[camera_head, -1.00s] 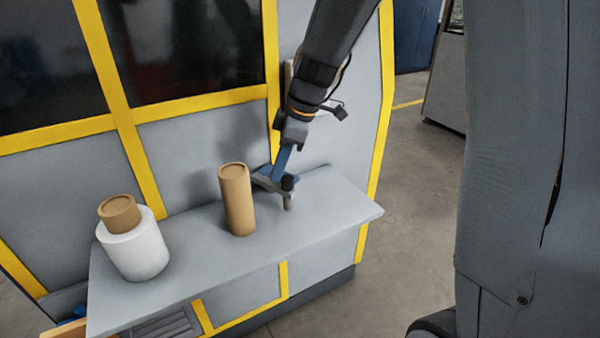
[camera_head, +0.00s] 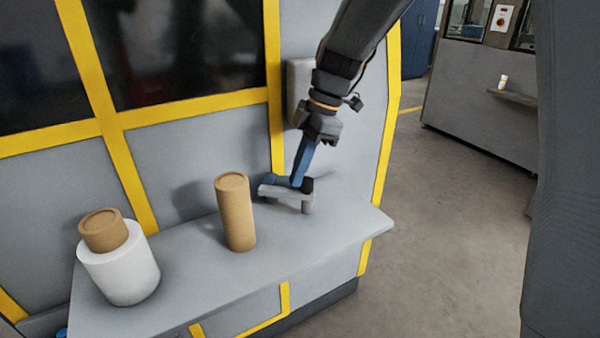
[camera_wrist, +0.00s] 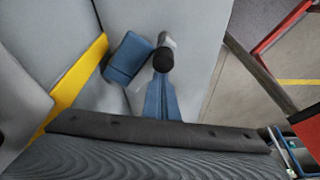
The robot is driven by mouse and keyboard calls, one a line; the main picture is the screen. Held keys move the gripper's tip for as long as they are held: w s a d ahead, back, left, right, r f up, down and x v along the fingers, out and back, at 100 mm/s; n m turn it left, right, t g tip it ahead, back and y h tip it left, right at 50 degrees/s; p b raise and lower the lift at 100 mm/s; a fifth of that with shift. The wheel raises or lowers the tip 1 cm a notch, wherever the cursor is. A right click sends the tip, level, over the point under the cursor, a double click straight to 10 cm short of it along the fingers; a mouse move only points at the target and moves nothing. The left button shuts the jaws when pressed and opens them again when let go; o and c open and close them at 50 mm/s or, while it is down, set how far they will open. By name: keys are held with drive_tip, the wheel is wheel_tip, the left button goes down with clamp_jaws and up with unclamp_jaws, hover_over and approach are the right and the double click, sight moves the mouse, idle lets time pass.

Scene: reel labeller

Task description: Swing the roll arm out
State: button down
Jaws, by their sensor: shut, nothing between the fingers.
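The roll arm (camera_head: 285,192) is a short grey bar low over the shelf by the machine wall. A black knob (camera_head: 307,184) tops its right end, with a grey post below; a blue block (camera_head: 268,181) sits at its left end. My gripper (camera_head: 298,181) reaches down with its blue fingers shut and empty, tips at the knob's left side. In the wrist view the fingers (camera_wrist: 161,78) point at the black knob (camera_wrist: 163,60), which hides part of the grey bar; the blue block (camera_wrist: 128,58) is to the left. Whether the fingertips touch the knob I cannot tell.
A brown cardboard tube (camera_head: 235,212) stands on the grey shelf (camera_head: 200,285), left of the roll arm. A white roll with a brown core (camera_head: 122,270) stands further left. The yellow-framed machine wall (camera_head: 190,150) rises behind. Open floor (camera_head: 440,230) is to the right.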

drive_tip(key=shift+w, duration=0.1)
idle(0.3)
wheel_tip(320, 180, up, 10)
drive_tip(key=shift+s+a+f+b, duration=0.2)
drive_tip(key=shift+a+f+b, duration=0.05)
drive_tip(key=shift+a+b, duration=0.05)
idle(0.3)
drive_tip(key=s+d+f+m+t+h+p, duration=0.1)
drive_tip(key=s+d+f+m+h+p, duration=0.1)
drive_tip(key=s+d+f+m, duration=1.3)
drive_tip(key=s+d+m+h, duration=0.1)
drive_tip(key=s+d+m, duration=0.1)
drive_tip(key=m, duration=0.4)
drive_tip(key=shift+s+f+h+p, duration=0.15)
drive_tip(key=shift+s+h+p, duration=0.2)
drive_tip(key=shift+s, duration=0.4)
